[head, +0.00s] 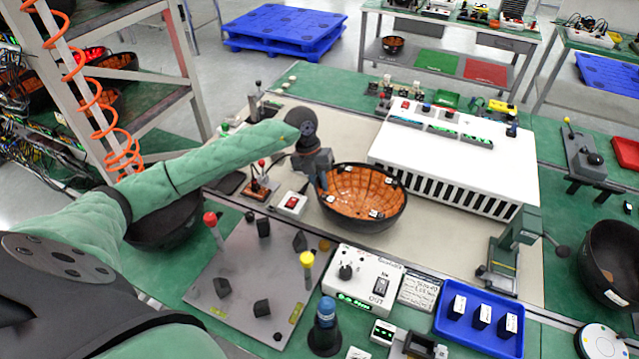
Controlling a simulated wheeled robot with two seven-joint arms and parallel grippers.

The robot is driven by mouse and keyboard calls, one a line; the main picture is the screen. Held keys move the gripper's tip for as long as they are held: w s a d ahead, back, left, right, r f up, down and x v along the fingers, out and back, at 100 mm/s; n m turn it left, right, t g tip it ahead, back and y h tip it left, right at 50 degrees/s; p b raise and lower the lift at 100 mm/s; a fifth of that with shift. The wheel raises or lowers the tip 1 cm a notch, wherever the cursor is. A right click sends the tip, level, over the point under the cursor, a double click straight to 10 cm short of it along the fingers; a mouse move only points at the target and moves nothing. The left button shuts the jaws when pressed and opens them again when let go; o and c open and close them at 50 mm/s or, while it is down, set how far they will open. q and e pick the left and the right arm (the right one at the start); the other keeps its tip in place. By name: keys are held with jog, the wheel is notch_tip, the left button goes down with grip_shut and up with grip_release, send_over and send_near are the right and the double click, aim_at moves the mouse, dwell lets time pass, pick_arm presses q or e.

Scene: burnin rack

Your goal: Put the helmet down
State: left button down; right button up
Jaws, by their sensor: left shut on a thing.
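The helmet (385,217) is a black shell, open side up, with an orange quilted lining showing inside. It is at the middle of the workbench, over the pale mat (455,240). My left gripper (322,180) reaches in from the left and is shut on the helmet's left rim. The fingertips are small and partly hidden against the rim. I cannot tell whether the helmet's underside touches the mat. My right gripper does not show.
A white slotted unit (470,160) stands behind right of the helmet. A grey fixture plate (235,275) with posts, a white control box (365,280) and a blue tray (480,325) lie in front. Dark shells sit at left (165,222) and right (612,265). A rack (125,75) stands left.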

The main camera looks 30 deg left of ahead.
pick_arm(q)
jog(key=shift+f, duration=0.1)
jog(key=c, duration=1.4)
grip_release()
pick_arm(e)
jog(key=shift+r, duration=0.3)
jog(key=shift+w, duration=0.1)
